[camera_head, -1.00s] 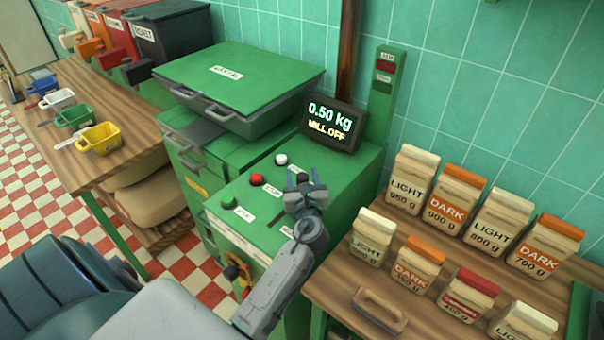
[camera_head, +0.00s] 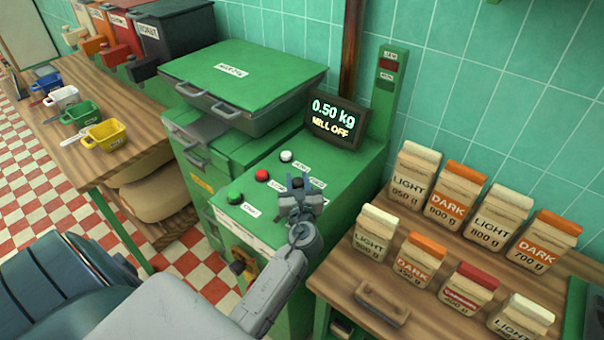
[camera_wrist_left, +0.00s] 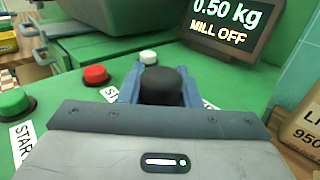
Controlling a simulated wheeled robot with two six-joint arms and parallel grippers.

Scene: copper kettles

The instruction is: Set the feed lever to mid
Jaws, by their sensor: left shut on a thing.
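The green mill (camera_head: 355,175) stands in the middle of the head view. My left gripper (camera_head: 298,184) is over its top panel, shut on the black knob of the feed lever. In the left wrist view, the black knob (camera_wrist_left: 161,86) sits between the two blue fingers, and the lever's stem is hidden. The lever's slot and any marks for its position are hidden by my gripper and arm. The display (camera_head: 335,121) reads 0.50 kg and MILL OFF. My right gripper is not in view.
A green button (camera_head: 235,198), a red button (camera_head: 262,174) and a white button (camera_head: 286,156) stand on the panel left of and behind my gripper. Several labelled bags stand on the wooden table (camera_head: 345,270) at right. Colored scoops lie on the left table (camera_head: 135,145).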

